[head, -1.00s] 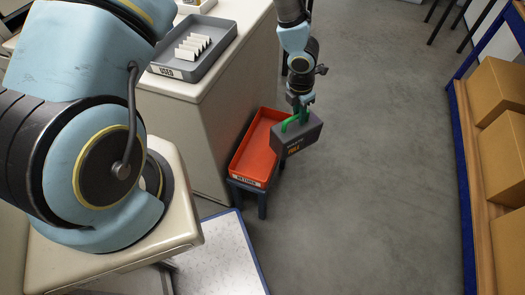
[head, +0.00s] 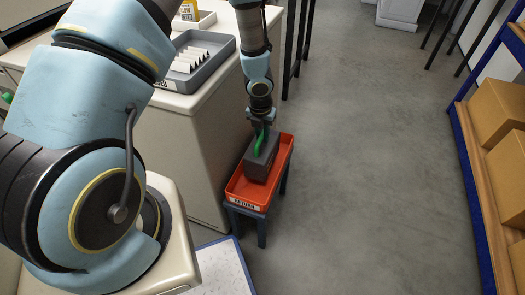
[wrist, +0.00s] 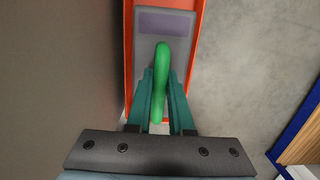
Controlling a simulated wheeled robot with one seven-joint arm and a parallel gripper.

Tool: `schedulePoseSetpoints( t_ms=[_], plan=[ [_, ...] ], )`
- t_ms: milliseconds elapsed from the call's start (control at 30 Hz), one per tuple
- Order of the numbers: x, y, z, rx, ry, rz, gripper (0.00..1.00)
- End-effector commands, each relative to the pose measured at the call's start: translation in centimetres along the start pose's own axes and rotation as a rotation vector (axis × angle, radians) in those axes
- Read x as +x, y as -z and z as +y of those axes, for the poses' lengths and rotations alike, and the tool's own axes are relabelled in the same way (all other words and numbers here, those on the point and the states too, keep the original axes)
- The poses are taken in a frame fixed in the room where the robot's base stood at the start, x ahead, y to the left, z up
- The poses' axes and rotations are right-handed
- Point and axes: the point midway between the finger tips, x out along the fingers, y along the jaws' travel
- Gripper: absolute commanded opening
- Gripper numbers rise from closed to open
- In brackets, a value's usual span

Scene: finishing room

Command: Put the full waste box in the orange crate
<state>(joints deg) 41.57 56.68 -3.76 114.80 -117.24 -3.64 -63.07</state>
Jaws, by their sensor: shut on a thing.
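The waste box (head: 260,158) is dark grey with a green handle (head: 260,138). In the head view it is over the orange crate (head: 243,194), within its outline; I cannot tell whether it touches the crate floor. The crate carries a RETURN label and sits on a small blue stand (head: 262,228). My gripper (head: 261,122) is above the box, shut on the green handle. In the wrist view my gripper's fingers (wrist: 160,98) hold the handle (wrist: 161,70), with the box top (wrist: 165,45) beneath and the crate wall (wrist: 128,60) alongside.
A cream cabinet (head: 190,150) stands close left of the crate. A grey tray (head: 215,71) with white items is on top of it. A shelf with cardboard boxes (head: 505,165) is at the right. The floor between (head: 370,170) is clear.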

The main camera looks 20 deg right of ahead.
Motion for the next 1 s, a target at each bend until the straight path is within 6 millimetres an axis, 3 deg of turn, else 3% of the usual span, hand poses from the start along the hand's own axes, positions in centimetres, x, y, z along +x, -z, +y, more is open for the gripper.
schedulePoseSetpoints(
  t_ms=[267, 500, 900, 933, 1000],
  plan=[
    [1.9, 0.1, -0.1, 0.002, 0.001, -0.002, 0.00],
    [4.7, 0.5, -0.1, 0.002, 0.000, -0.001, 0.00],
    [5.2, 0.5, 0.0, 0.001, 0.001, -0.003, 0.00],
    [5.2, 0.6, 0.0, 0.001, 0.001, -0.001, 0.22],
    [5.1, 0.6, 0.0, 0.001, 0.001, -0.001, 0.30]
  ],
)
